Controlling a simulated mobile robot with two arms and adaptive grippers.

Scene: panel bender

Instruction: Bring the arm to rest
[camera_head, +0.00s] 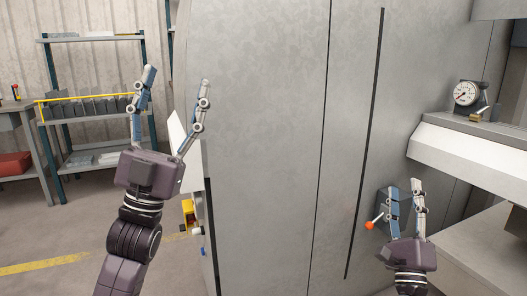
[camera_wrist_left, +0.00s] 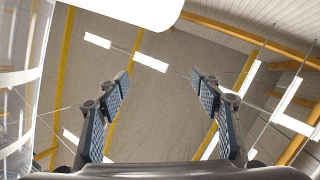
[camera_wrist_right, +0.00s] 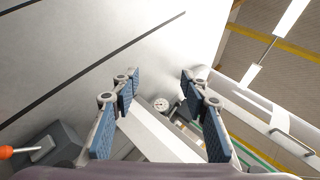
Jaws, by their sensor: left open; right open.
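My left gripper (camera_head: 175,80) is raised at the left of the head view with its fingers pointing up. It is open and empty, and in the left wrist view its fingers (camera_wrist_left: 165,90) stand wide apart against the ceiling. My right gripper (camera_head: 405,185) is at the lower right of the head view, in front of the grey machine panel (camera_head: 260,120). Its fingers point up. In the right wrist view its fingers (camera_wrist_right: 158,90) are apart with nothing between them.
A lever with an orange-red knob (camera_head: 369,226) is just left of my right gripper; it also shows in the right wrist view (camera_wrist_right: 6,152). A dial gauge (camera_head: 466,93) sits on a white machine ledge (camera_head: 470,145). Shelving (camera_head: 95,38) stands at back left, with open floor (camera_head: 50,230) before it.

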